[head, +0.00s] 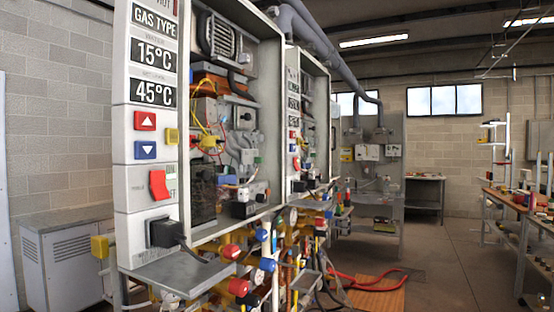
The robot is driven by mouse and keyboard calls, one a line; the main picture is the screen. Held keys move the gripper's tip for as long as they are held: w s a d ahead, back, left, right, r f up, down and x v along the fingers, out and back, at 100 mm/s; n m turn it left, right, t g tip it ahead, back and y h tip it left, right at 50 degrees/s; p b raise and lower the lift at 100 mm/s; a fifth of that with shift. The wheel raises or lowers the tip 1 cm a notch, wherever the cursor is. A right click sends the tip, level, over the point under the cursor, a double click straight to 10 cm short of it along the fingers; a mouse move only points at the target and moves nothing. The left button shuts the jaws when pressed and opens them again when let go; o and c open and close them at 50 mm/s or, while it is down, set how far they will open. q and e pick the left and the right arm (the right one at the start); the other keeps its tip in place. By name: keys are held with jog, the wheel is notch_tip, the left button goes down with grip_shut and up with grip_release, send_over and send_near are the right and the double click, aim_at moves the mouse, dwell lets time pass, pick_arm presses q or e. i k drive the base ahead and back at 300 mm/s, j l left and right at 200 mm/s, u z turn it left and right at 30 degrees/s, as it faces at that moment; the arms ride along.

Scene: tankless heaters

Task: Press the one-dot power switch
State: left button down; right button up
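A large red rocker switch (158,184) sits on the white front panel (148,150) of the nearest heater, at the left of the head view. It lies below a red up-arrow button (145,121) and a blue down-arrow button (145,150). Another heater (308,115) stands behind it to the right, with a small red switch (297,163) on its panel. I cannot make out dot marks on either switch, so I cannot tell which has one dot. Neither of my grippers shows in the head view.
A black plug (165,233) with a cord sits below the large red switch. A metal shelf (180,272) and coloured valves (240,287) jut out under the near heater. Red hoses (375,280) lie on the floor. Workbenches (510,202) stand at right; the floor between is clear.

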aim_at(158, 186)
jog(key=i+l, duration=1.3)
jog(key=i, duration=0.2)
jog(key=u, duration=2.4)
